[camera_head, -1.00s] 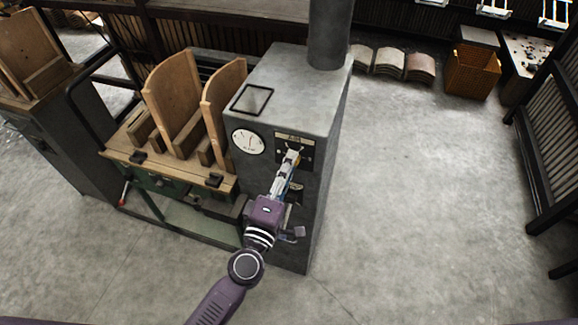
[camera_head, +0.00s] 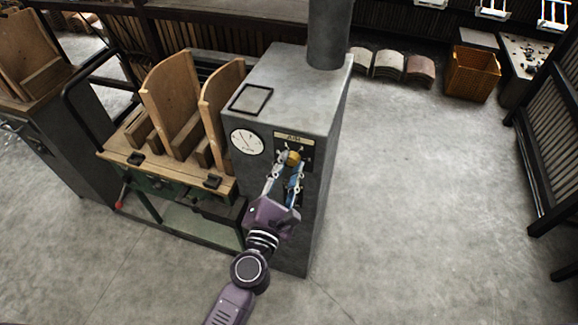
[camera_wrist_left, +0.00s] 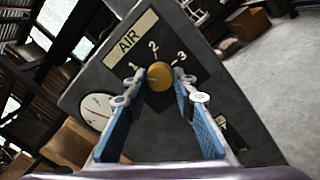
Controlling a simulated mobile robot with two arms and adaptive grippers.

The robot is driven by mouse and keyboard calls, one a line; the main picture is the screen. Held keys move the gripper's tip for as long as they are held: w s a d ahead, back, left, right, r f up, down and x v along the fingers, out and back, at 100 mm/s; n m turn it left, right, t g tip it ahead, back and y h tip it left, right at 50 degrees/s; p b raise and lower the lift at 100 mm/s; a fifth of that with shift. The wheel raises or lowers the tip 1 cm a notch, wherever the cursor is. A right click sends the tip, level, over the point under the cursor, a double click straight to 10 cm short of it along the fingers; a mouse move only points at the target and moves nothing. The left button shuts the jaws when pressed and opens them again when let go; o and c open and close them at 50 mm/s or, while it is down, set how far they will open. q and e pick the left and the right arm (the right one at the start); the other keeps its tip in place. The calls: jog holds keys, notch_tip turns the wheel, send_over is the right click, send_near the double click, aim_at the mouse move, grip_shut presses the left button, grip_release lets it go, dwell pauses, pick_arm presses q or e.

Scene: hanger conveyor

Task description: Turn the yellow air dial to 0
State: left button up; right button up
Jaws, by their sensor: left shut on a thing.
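The yellow air dial (camera_head: 291,157) is a round knob on the black panel on the front of the grey cabinet. In the left wrist view the dial (camera_wrist_left: 160,77) sits below the AIR label (camera_wrist_left: 131,40), with 1, 2 and 3 around its upper side. No 0 mark can be made out, and I cannot read where the dial points. My left gripper (camera_head: 288,170) is at the panel. In the wrist view its two blue-padded fingers (camera_wrist_left: 157,88) stand on either side of the dial, shut on it. My right gripper is not in view.
A round white gauge (camera_head: 245,141) is left of the dial, its needle tilted to the upper left. The grey cabinet (camera_head: 290,95) joins a wooden-topped bench (camera_head: 120,146) with upright curved boards. Open concrete floor (camera_head: 430,200) lies to the right.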

pick_arm(q)
jog(key=n, duration=0.3)
jog(key=shift+f+n, duration=0.1)
jog(key=shift+n, duration=2)
jog(key=o, duration=1.2)
jog(key=shift+c, duration=0.2)
jog(key=v, duration=1.2)
jog(key=shift+d, duration=0.15)
